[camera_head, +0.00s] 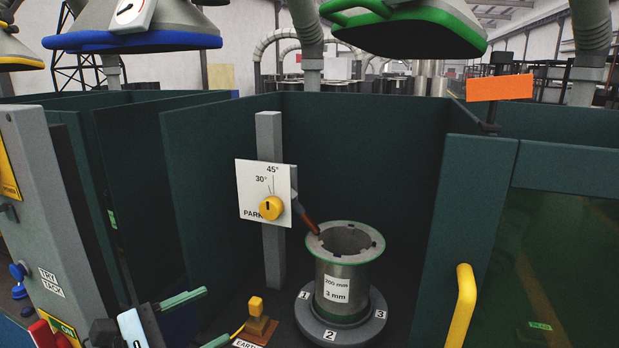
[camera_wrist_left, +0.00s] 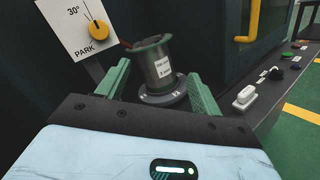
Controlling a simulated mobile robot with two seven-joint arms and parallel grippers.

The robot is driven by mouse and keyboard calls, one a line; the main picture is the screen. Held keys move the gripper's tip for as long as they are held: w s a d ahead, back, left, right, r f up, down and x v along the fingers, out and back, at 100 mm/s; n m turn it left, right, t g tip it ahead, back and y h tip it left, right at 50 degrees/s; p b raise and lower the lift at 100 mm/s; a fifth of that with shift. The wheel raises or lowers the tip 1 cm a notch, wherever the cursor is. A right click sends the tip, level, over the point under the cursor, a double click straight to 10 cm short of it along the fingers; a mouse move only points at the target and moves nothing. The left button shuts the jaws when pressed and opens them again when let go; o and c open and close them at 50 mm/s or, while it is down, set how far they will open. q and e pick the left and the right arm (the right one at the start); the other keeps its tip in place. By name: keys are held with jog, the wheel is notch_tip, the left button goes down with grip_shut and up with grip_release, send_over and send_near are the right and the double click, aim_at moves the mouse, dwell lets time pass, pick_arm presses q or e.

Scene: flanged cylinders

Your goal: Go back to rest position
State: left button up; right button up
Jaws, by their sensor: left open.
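My left gripper (camera_head: 197,320) is at the bottom left of the head view, its green fingers spread apart with nothing between them. In the left wrist view my open left gripper (camera_wrist_left: 158,70) faces the booth, the flanged cylinder lying beyond the fingers. The metal cylinder (camera_head: 343,262), with green-edged flanges and a "200 mm 3 mm" label, stands upright on a round grey base (camera_head: 357,334) marked 1, 2, 3. It also shows in the left wrist view (camera_wrist_left: 153,68). The right gripper is not in view.
A post holds a white dial plate (camera_head: 247,207) with a yellow knob (camera_head: 271,207), marked PARK, 30° and 45°. A torch (camera_head: 308,220) points at the cylinder's top rim. A yellow clamp (camera_head: 256,306) is near my gripper. A yellow handle (camera_head: 461,305) stands right.

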pick_arm(q)
jog(key=s+a+f+n+t+y+p, duration=0.2)
jog(key=s+f+n+y, duration=0.45)
jog(key=n, duration=0.95)
jog(key=s+a+f+n+t+y+p, duration=0.1)
jog(key=s+f+n+t+y+p, duration=0.2)
jog(key=f+n, duration=1)
jog(key=s+f+n+g+y+p, duration=0.1)
jog(key=s+f+n+g, duration=0.2)
jog(key=s+n, duration=0.7)
jog(key=s+f+n+g+y+p, duration=0.1)
jog(key=s+f+n+g, duration=0.3)
jog(key=s+f+n, duration=0.4)
jog(key=s+n+y, duration=0.1)
jog(key=s+n, duration=0.2)
jog(key=s, duration=0.3)
jog(key=shift+s+a+f+n+g, duration=0.15)
jog(key=shift+s+f+n+g, duration=0.05)
jog(key=shift+n+g, duration=0.1)
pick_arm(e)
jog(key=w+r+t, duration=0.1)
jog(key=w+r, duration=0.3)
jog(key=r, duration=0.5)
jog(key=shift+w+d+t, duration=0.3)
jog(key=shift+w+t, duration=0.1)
pick_arm(q)
jog(key=shift+y, duration=0.25)
